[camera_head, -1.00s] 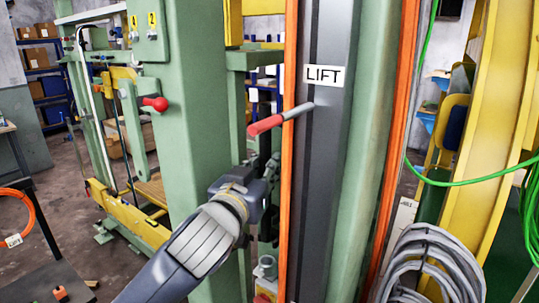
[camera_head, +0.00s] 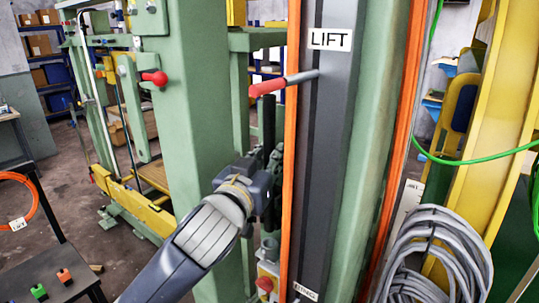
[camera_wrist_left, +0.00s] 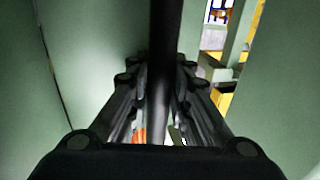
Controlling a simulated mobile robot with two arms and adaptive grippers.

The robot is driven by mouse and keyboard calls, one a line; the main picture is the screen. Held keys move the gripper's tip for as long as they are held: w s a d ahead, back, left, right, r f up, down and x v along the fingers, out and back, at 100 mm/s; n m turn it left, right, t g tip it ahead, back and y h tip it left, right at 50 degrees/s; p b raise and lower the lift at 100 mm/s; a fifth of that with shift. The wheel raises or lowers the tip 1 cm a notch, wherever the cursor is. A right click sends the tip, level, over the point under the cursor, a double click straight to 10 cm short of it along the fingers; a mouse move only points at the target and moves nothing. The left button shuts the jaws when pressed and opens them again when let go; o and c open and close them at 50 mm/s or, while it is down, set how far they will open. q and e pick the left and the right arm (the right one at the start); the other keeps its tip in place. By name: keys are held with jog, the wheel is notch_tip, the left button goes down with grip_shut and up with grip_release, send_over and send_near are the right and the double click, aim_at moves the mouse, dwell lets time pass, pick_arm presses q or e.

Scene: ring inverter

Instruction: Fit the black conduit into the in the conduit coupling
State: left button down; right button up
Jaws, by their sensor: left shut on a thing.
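The black conduit (camera_head: 268,122) stands upright between the green post and the orange-edged grey column in the head view. My left gripper (camera_head: 274,178) is shut on it, with the conduit rising above the fingers. In the left wrist view the conduit (camera_wrist_left: 164,50) runs up between the two dark fingers (camera_wrist_left: 160,95). A small grey fitting (camera_head: 270,243) sits below the gripper, above a box with a red button. It may be the conduit coupling, but I cannot tell. The conduit's lower end is not clearly visible. My right gripper is not in view.
A red-handled lever (camera_head: 283,83) sticks out of the column beside the LIFT label (camera_head: 331,39). The green post (camera_head: 190,110) stands close on the left. Coiled grey hose (camera_head: 435,255) hangs at the lower right. A dark table (camera_head: 55,270) is at the lower left.

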pick_arm(q)
notch_tip(320, 180, down, 3)
jog(key=shift+b, duration=0.75)
jog(key=shift+p, duration=0.35)
dwell(0.8)
dwell(0.4)
